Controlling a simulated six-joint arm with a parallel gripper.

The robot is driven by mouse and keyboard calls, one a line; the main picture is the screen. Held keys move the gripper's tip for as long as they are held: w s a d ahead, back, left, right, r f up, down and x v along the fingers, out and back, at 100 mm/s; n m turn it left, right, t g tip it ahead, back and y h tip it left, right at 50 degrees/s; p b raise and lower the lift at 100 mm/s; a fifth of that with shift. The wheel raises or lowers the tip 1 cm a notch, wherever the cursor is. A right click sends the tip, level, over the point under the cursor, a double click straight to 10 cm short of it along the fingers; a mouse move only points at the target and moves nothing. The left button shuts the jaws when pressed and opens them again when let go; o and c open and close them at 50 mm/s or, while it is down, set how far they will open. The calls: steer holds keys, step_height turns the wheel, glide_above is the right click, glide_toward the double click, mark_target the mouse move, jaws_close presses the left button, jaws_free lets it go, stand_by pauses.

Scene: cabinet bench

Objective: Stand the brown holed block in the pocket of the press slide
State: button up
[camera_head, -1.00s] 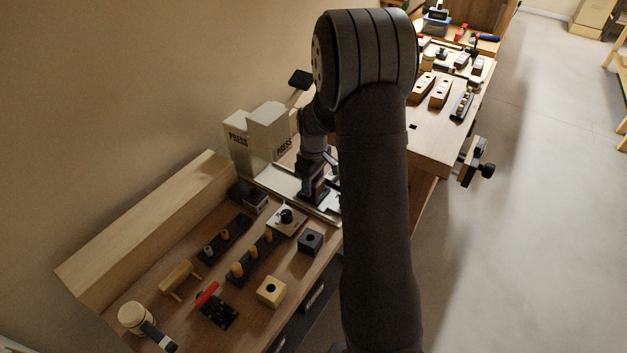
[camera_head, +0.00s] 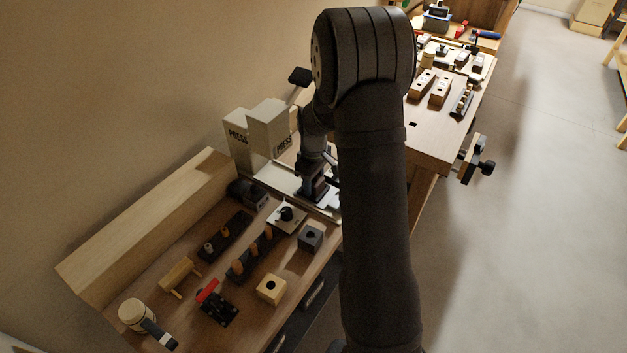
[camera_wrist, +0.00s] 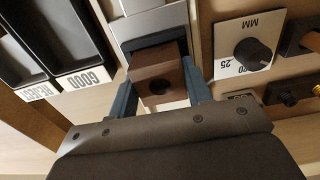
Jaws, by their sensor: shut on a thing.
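The brown holed block (camera_wrist: 160,78) is between the fingers of my gripper (camera_wrist: 161,98) in the wrist view, its round hole facing the camera. My gripper is shut on it. The press slide (camera_wrist: 150,22) is a light metal strip with a dark pocket beyond the block; the block overlaps the pocket's near part, and I cannot tell how deep it sits. In the head view my gripper (camera_head: 314,190) is low over the slide rail in front of the press (camera_head: 262,135), and the block there is too hidden to make out.
Black trays marked GOOD (camera_wrist: 68,35) and REJECT (camera_wrist: 22,60) lie left of the slide in the wrist view. A knob plate (camera_wrist: 248,48) is close on the right. In the head view, a dark holed block (camera_head: 311,236) and a pale holed block (camera_head: 271,289) stand on the bench.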

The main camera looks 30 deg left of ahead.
steer(key=shift+f, duration=0.2)
steer(key=o, duration=1)
steer(key=shift+o, duration=0.3)
steer(key=shift+o, duration=0.3)
steer(key=shift+s+d+f, duration=0.1)
steer(key=shift+s, duration=0.05)
steer(key=shift+r, duration=3.65)
steer(key=shift+f, duration=3.55)
steer(key=shift+r, duration=0.15)
